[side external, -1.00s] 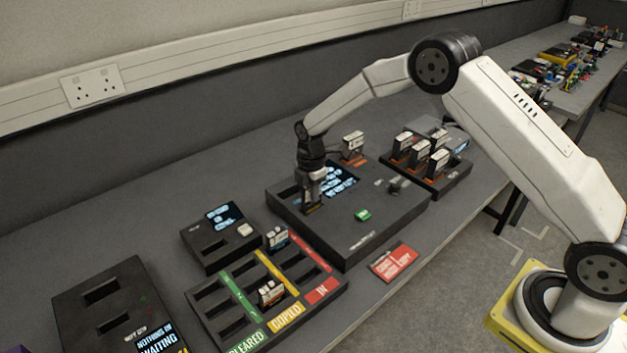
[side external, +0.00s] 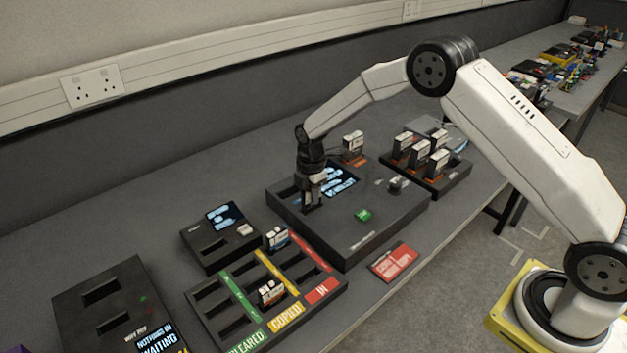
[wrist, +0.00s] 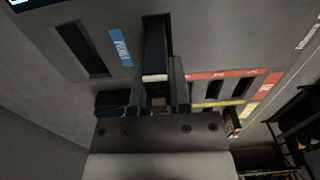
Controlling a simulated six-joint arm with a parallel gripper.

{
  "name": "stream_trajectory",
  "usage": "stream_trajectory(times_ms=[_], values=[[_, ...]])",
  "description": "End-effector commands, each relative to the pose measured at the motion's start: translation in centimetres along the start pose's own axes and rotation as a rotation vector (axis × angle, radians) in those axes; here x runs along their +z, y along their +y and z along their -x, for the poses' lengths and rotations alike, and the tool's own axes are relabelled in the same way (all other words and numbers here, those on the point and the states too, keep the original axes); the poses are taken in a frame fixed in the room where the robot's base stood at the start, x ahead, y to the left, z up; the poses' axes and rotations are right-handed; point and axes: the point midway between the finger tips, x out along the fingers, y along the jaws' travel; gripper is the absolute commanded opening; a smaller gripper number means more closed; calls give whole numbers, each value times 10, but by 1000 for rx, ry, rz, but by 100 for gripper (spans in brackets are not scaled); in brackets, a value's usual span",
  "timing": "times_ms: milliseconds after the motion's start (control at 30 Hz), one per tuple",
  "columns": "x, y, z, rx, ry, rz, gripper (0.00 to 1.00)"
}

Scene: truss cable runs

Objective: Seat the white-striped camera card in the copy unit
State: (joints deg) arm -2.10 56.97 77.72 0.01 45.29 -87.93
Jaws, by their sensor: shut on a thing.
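The copy unit (side external: 345,232) is a large dark box with a lit screen (side external: 341,180), a green button (side external: 362,215) and slots along its left end. My gripper (side external: 312,202) points down over a slot at that end, with its fingertips at about the unit's top. In the wrist view my gripper (wrist: 158,100) is shut on a card, whose pale edge (wrist: 155,78) shows between the fingers. The card lines up with a dark slot. The fingers hide most of it, so its stripe and depth in the slot cannot be told. Another slot (wrist: 82,50) beside it looks empty.
A small reader (side external: 215,250) stands left. A rack (side external: 455,178) of several cards stands behind right.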

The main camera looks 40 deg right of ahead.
Motion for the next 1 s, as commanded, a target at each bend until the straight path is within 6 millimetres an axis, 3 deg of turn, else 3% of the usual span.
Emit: stream_trajectory(times_ms=[1000], values=[[0,0,-7,0,0,0,0]])
